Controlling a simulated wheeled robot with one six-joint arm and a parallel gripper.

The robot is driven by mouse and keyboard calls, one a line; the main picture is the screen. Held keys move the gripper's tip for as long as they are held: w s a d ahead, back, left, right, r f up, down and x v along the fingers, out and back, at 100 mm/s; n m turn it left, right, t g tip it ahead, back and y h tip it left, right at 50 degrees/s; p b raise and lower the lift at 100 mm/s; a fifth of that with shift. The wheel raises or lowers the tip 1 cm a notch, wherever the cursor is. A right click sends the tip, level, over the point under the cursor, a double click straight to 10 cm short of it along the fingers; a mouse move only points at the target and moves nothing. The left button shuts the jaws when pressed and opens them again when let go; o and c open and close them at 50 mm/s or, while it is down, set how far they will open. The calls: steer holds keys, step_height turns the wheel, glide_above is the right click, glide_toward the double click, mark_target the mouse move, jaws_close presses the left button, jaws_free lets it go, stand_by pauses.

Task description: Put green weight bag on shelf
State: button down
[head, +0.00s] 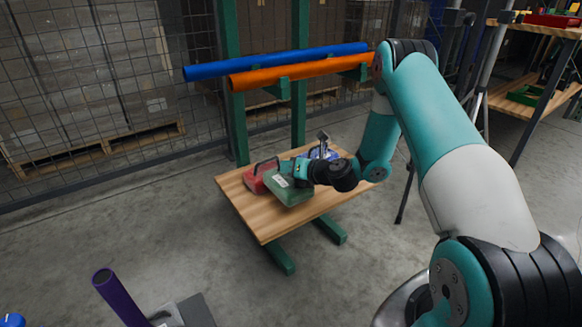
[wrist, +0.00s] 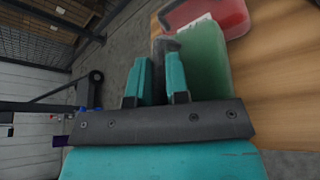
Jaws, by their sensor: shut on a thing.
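The green weight bag (head: 291,190) is at the wooden shelf board (head: 263,228) in the head view, near its middle. In the wrist view the green bag (wrist: 207,58) is just beyond my fingers, with its dark handle at their tips. My gripper (head: 303,173) is shut on that handle; the fingers (wrist: 162,70) also show in the wrist view. Part of the bag is hidden behind my gripper. I cannot tell whether the bag rests on the board or hangs slightly above it.
A red weight bag (head: 257,181) stands just left of the green one. A blue bag (head: 322,153) is behind my wrist. Blue (head: 280,60) and orange (head: 300,70) tubes lie on green brackets above the board. A purple tube (head: 118,298) rises at lower left.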

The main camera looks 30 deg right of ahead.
mark_target(291, 182)
step_height(291, 182, down, 5)
steer(key=b, duration=0.3)
steer(key=c, duration=1.1)
jaws_free()
steer(key=shift+f, duration=0.1)
